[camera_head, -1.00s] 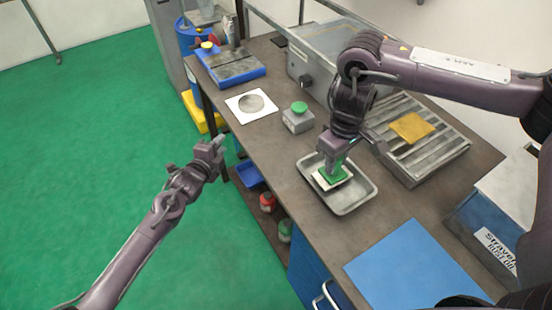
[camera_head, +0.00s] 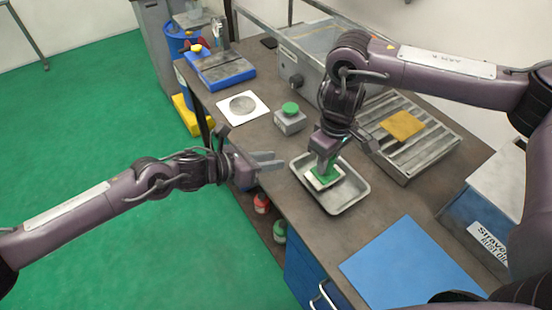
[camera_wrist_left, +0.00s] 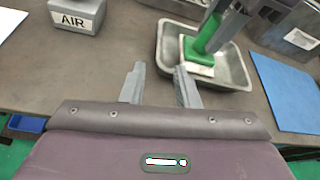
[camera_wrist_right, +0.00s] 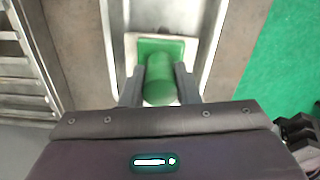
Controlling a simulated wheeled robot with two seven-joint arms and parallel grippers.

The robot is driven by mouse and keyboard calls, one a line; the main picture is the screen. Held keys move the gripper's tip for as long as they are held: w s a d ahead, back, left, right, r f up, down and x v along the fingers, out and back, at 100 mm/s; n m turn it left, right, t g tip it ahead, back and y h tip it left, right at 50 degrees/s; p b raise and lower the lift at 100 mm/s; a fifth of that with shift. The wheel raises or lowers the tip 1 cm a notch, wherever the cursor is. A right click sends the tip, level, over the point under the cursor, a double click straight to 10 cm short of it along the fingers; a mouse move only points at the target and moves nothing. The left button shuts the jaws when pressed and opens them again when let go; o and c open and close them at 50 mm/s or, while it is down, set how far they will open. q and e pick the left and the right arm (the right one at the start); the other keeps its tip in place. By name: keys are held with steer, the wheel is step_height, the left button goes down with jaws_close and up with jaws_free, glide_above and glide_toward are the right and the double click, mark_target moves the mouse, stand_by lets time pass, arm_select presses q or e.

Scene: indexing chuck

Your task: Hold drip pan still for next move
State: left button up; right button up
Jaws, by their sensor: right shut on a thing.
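The drip pan (camera_head: 352,203), a shallow grey metal tray, lies on the bench; it also shows in the left wrist view (camera_wrist_left: 241,72). A green-handled block (camera_head: 321,182) with a pale base is inside the pan. My right gripper (camera_head: 325,160) is shut on its green handle (camera_wrist_right: 158,82) from above. My left gripper (camera_head: 278,160) is open and empty, its fingers pointing at the pan's left side. In the left wrist view its fingers (camera_wrist_left: 160,82) are apart and short of the pan's near rim, not touching it.
A grey AIR box with a green button (camera_head: 290,119) stands behind the pan. A white card with a grey disc (camera_head: 243,106) lies further left. A slatted metal rack (camera_head: 405,153) bears a yellow cloth (camera_head: 402,126). A blue mat (camera_head: 407,266) lies in front.

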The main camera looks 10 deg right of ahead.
mark_target(308, 155)
arm_select(q)
steer(key=shift+d+f, duration=0.2)
steer(key=shift+d, duration=0.15)
steer(key=x, duration=1.1)
steer(key=shift+d, duration=0.1)
jaws_close()
stand_by(2.0)
